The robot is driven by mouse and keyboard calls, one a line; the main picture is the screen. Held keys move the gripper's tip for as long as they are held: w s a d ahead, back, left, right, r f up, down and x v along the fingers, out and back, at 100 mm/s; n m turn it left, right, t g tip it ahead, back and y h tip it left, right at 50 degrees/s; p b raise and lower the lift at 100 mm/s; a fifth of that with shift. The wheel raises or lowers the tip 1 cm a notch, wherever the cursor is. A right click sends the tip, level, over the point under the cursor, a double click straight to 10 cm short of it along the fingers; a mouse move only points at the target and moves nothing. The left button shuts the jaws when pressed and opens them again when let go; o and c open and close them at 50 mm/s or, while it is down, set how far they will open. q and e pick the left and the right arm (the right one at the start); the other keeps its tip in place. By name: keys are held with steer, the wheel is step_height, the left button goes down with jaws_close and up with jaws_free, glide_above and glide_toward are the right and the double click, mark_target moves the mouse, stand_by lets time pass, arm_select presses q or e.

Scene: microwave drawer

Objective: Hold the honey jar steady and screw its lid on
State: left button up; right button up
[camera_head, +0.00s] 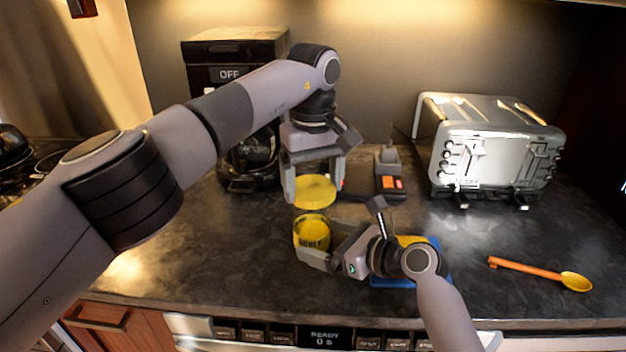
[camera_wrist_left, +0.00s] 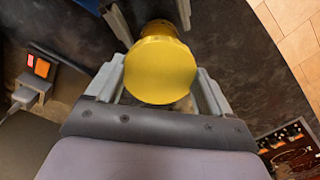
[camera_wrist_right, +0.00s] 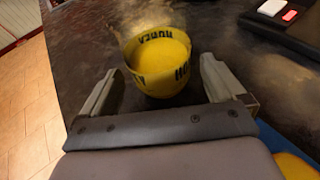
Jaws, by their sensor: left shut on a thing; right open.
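The yellow honey jar (camera_head: 312,234) stands upright on the dark counter, its mouth open and its dark lettering showing; it also shows in the right wrist view (camera_wrist_right: 158,80). The round yellow lid (camera_head: 315,191) is held flat above the jar, with a gap between them. My left gripper (camera_head: 315,196) is shut on the lid, which hides much of the jar in the left wrist view (camera_wrist_left: 160,70). My right gripper (camera_head: 325,250) is open low at the jar, one finger on either side in the right wrist view (camera_wrist_right: 158,88); I cannot tell whether they touch it.
A silver toaster (camera_head: 490,150) stands at the back right, a black coffee maker (camera_head: 235,50) at the back left. An orange spoon (camera_head: 540,272) lies at the right. A blue item (camera_head: 390,282) lies under my right wrist. Open counter lies between toaster and spoon.

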steer(key=shift+x, duration=1.35)
steer(key=c, duration=0.7)
